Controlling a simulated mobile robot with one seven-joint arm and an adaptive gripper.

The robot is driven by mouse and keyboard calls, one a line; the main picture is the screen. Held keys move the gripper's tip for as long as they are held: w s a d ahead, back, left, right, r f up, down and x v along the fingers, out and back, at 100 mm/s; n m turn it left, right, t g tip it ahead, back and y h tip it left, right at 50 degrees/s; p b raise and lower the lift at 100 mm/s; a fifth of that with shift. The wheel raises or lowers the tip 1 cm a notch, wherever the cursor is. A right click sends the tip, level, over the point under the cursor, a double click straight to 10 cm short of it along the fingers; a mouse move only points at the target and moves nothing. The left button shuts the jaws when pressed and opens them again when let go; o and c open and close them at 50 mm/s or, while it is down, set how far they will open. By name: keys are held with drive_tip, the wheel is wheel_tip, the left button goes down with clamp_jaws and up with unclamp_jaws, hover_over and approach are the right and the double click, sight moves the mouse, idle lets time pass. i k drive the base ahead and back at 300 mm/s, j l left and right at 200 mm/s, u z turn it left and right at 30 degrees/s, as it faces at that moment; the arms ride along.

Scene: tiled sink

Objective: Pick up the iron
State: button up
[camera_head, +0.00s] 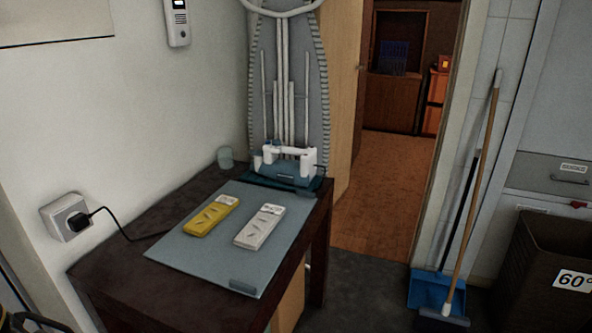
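A white and teal object (285,167) stands at the back right of the dark wooden table (120,272), in front of the ironing board. It looks like the iron, with a white upper part and a blue-teal body, but it is small and its exact shape is hard to tell. It rests on or beside a dark teal cloth or base (296,184).
A grey-blue mat (208,258) on the table carries a yellow bar (211,217) and a white bar (259,226). A black cord runs from a wall socket (66,217). An ironing board (290,75) leans behind; a broom (475,190) and doorway are right.

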sight(290, 173)
drive_tip(key=i+l+u, duration=0.1)
drive_tip(key=l, duration=0.3)
drive_tip(key=i+l+u, duration=0.1)
drive_tip(key=l, duration=0.3)
drive_tip(key=i+l+u, duration=0.1)
drive_tip(key=l, duration=0.3)
drive_tip(key=i+l+u, duration=0.3)
drive_tip(key=i+l, duration=0.7)
drive_tip(key=i, duration=0.45)
drive_tip(key=i+l, duration=0.15)
drive_tip(key=i, duration=0.4)
